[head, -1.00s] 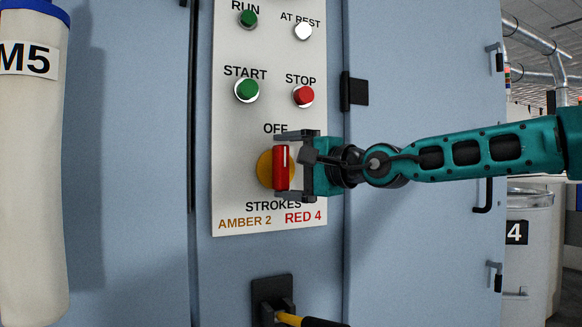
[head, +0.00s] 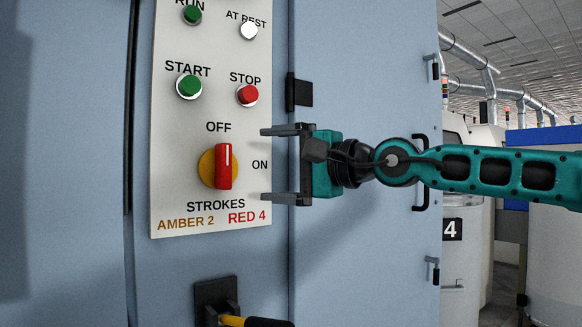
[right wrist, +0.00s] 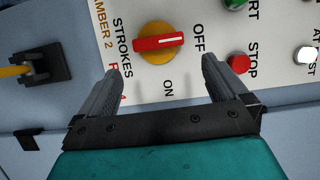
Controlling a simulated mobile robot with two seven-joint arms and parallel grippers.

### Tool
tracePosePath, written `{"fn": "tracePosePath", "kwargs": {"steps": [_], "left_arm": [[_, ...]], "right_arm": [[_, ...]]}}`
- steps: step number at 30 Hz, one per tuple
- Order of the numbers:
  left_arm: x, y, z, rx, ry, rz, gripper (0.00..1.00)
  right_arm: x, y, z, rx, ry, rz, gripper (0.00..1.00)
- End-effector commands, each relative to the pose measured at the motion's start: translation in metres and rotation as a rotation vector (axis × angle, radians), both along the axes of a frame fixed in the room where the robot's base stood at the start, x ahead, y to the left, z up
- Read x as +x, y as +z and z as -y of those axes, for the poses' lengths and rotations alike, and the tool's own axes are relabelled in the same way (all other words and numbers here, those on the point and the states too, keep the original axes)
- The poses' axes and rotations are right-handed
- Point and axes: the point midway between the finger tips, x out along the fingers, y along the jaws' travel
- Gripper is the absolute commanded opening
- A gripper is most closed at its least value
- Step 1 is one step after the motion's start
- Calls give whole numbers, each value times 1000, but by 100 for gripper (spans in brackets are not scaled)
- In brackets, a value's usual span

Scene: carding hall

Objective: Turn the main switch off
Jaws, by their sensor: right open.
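The main switch is a red bar handle (head: 223,166) on a round yellow base (head: 206,167), on a pale panel (head: 172,140). The handle stands upright, its white mark at the upper end toward the OFF label. The ON label is to its right. In the right wrist view the handle (right wrist: 158,42) also points its white-marked end at OFF. My right gripper (head: 265,165) is open and empty, just right of the switch and apart from it. Its fingers (right wrist: 160,68) show in the right wrist view, either side of the ON label. My left gripper is not in view.
Above the switch are a green START button (head: 189,86), a red STOP button (head: 247,95) and a white AT REST lamp (head: 249,30). Below is a black bracket (head: 214,293) with a yellow-and-black handle. A black hinge (head: 299,92) is beside the panel.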

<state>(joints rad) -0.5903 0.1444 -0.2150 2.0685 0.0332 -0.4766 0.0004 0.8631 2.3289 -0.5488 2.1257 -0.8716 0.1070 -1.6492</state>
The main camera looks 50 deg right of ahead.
Motion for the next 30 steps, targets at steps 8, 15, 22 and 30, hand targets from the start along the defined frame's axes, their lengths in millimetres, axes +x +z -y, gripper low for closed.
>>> {"fn": "tracePosePath", "kwargs": {"steps": [8,15,22,30], "left_arm": [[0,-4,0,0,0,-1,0],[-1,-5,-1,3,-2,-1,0],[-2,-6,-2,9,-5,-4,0],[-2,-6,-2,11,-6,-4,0]], "right_arm": [[-23,1,2,-1,-1,3,100],[-27,0,2,-1,0,0,100],[-27,0,2,-1,0,0,100],[-27,1,2,-1,0,1,100]]}}
